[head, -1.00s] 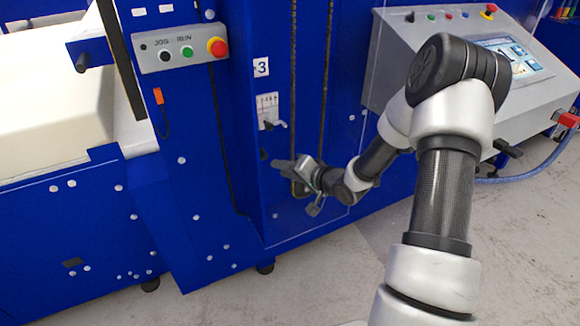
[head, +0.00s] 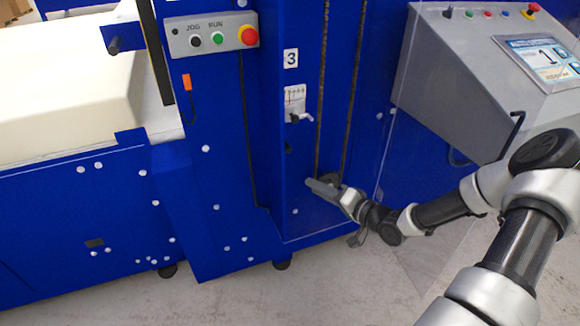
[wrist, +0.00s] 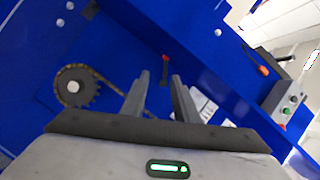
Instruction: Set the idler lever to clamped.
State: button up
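In the wrist view a short dark lever with a red end (wrist: 164,71) stands against the blue machine, seen past and between my fingertips. It looks like the idler lever, but I cannot read its setting. My gripper (wrist: 159,77) is open and empty, and the lever appears beyond the fingers, not held. In the head view my gripper (head: 312,186) is low at the machine's front, below the numeral 3 label (head: 291,59). A small dark part (head: 289,147) shows above it, possibly the same lever. A scale plate (head: 295,97) with a pale-knobbed lever (head: 301,118) sits higher.
A toothed sprocket with a chain (wrist: 76,87) lies left of my fingers in the wrist view. The JOG/RUN button box (head: 211,38) and an orange-tipped part (head: 187,82) are at upper left. Pale floor is in front.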

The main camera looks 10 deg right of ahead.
jog(key=w+a+t+b, duration=0.1)
jog(key=w+a+b, duration=0.1)
jog(key=w+a, duration=0.2)
jog(key=w+a+t+b, duration=0.1)
jog(key=w+a, duration=0.2)
jog(key=w, duration=0.7)
jog(key=shift+a+n+y+b, duration=0.3)
jog(key=shift+a+b, duration=0.05)
jog(key=shift+r, duration=0.1)
grip_shut()
dwell(1.0)
